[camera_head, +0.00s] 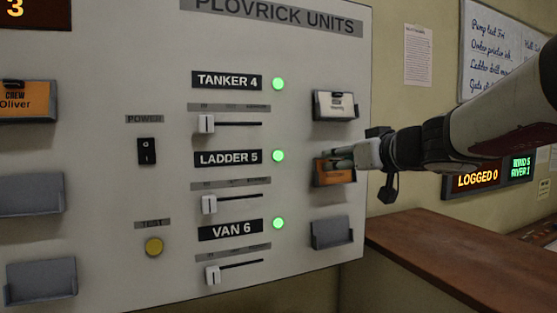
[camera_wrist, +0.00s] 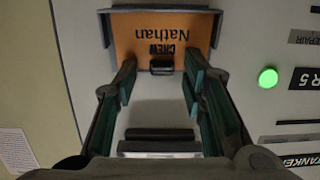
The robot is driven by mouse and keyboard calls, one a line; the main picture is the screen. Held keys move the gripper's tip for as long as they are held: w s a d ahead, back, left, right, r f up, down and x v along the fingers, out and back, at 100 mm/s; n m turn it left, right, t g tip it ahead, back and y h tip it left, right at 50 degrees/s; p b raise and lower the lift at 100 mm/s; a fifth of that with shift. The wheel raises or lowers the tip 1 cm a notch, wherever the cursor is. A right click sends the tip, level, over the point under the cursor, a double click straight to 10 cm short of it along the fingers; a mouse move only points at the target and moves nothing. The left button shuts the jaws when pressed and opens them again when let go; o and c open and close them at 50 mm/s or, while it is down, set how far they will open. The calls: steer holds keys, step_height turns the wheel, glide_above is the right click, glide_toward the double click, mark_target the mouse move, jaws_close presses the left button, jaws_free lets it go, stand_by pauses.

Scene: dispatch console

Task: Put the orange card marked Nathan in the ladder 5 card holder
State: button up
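The orange card marked Nathan (camera_wrist: 152,35) sits in a grey holder (camera_wrist: 218,27), its text upside down in the wrist view. In the head view the card (camera_head: 335,177) is in the right-hand holder level with the LADDER 5 label (camera_head: 228,157). A small black tab (camera_wrist: 162,66) sticks out from the card. My gripper (camera_wrist: 160,85) is open, its fingers apart on either side of the tab, with visible gaps between them and it. In the head view my gripper (camera_head: 345,158) is in front of this holder and hides part of the card.
A holder with a white card (camera_head: 336,104) is above, beside TANKER 4. An empty grey holder (camera_head: 332,233) is below, beside VAN 6. At left are an orange Oliver card (camera_head: 25,103) and two empty holders. A brown desk (camera_head: 450,255) stands at lower right.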

steer(key=v, duration=1.2)
steer(key=s+a+f+g, duration=0.6)
steer(key=s+a+f, duration=0.2)
steer(key=s+f, duration=0.3)
steer(key=s+d+f+m+g+h, duration=0.1)
steer(key=s+d+f+g+h, duration=0.1)
steer(key=s+f, duration=0.3)
steer(key=s+d+f+m+g+h, duration=0.2)
steer(key=s+d+f+h, duration=0.1)
steer(key=s+f, duration=0.3)
step_height(320, 180, down, 2)
steer(key=shift+f+m, duration=0.1)
steer(key=shift+m, duration=0.2)
